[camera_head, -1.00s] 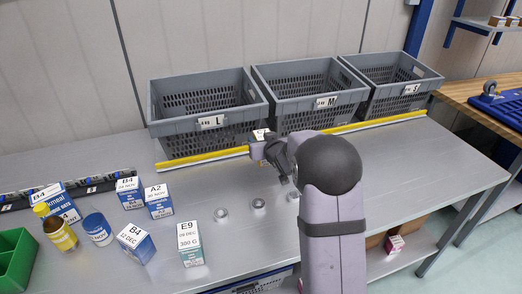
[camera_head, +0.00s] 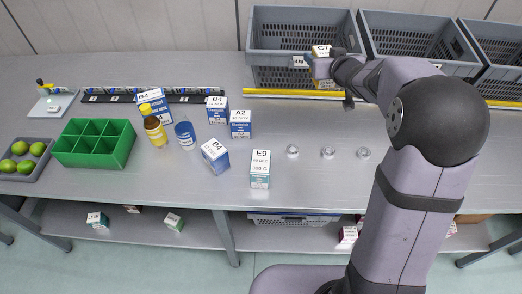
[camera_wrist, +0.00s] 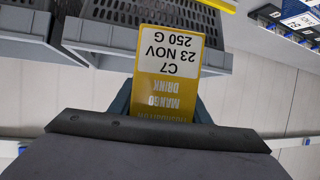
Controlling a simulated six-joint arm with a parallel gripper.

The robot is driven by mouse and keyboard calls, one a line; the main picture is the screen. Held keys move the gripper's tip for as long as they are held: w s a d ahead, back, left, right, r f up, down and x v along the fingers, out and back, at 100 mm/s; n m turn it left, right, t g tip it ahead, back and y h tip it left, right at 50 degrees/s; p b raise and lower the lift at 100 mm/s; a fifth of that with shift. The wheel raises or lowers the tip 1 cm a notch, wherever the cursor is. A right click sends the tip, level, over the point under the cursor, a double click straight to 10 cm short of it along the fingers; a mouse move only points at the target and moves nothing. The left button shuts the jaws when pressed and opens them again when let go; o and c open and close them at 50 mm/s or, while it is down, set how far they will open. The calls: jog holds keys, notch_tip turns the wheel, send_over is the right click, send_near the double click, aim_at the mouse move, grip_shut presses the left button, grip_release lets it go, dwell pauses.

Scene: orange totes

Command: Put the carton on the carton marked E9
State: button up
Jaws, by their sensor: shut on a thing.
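My gripper (camera_head: 333,70) is shut on a yellow and white carton (camera_head: 321,52) in front of the leftmost grey crate. In the wrist view the carton (camera_wrist: 170,62) reads C7, 23 NOV, 250 G, mango drink, with the lettering upside down. The fingers are mostly hidden there behind the wrist body and the carton. The carton marked E9 (camera_head: 260,170), white and teal, stands upright near the front edge of the table, down and left of my gripper. Its top is bare.
Blue B4 (camera_head: 215,155) and A2 (camera_head: 240,124) cartons, a yellow bottle (camera_head: 154,128) and a blue-white jar (camera_head: 185,134) stand left of E9. Grey crates (camera_head: 300,24) line the back behind a yellow-edged rail (camera_head: 290,93).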

jog(key=s+a+n+g+y+p, duration=0.1)
jog(key=s+a+n+g+y, duration=0.2)
jog(key=s+a+n+y, duration=0.5)
jog(key=n+g+y, duration=0.2)
jog(key=n+g, duration=0.1)
jog(key=g, duration=0.2)
send_over(261, 169)
jog(key=w+a, duration=0.4)
notch_tip(261, 169, down, 3)
notch_tip(261, 169, down, 10)
jog(key=shift+w+d+f, duration=0.15)
jog(key=shift+d, duration=0.1)
jog(key=shift+f, duration=0.15)
jog(key=o, duration=1.2)
